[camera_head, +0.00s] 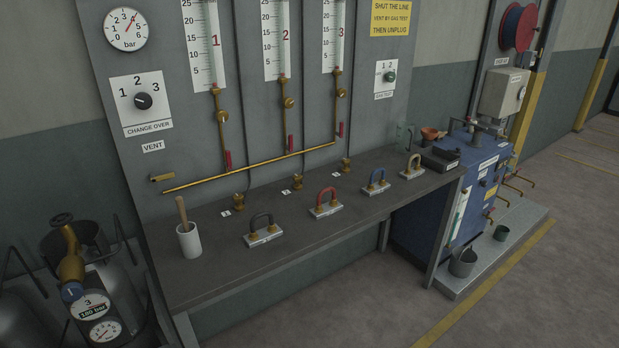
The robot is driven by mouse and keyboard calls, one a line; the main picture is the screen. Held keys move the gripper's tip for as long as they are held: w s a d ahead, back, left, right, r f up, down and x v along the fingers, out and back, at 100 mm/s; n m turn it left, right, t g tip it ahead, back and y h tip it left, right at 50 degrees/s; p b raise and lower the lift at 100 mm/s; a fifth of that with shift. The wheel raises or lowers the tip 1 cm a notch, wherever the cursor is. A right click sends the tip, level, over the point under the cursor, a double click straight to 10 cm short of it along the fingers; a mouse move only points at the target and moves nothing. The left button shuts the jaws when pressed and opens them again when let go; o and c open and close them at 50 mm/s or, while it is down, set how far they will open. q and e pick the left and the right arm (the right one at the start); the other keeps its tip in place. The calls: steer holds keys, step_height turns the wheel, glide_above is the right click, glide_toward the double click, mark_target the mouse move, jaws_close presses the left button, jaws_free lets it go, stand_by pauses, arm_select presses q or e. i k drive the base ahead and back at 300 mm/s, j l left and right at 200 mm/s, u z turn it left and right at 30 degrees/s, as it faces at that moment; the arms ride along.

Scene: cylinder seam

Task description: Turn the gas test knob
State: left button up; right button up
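Neither of my grippers shows in the head view, and nothing touches the knob.
A dark bench (310,216) runs below the panel, with several coloured padlock-like handles and a white cup (189,241). Gas cylinders (70,262) stand at left. A blue machine (440,210) stands at right. Open floor lies in front.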

mark_target(389, 76)
steer(key=i+l, duration=0.2)
steer(key=l, duration=0.25)
steer(key=i+l+z, duration=0.15)
steer(key=l, duration=0.3)
steer(key=i+l, duration=0.3)
steer(key=i+l+z, duration=0.15)
steer(key=l, duration=0.4)
steer(key=i, duration=0.1)
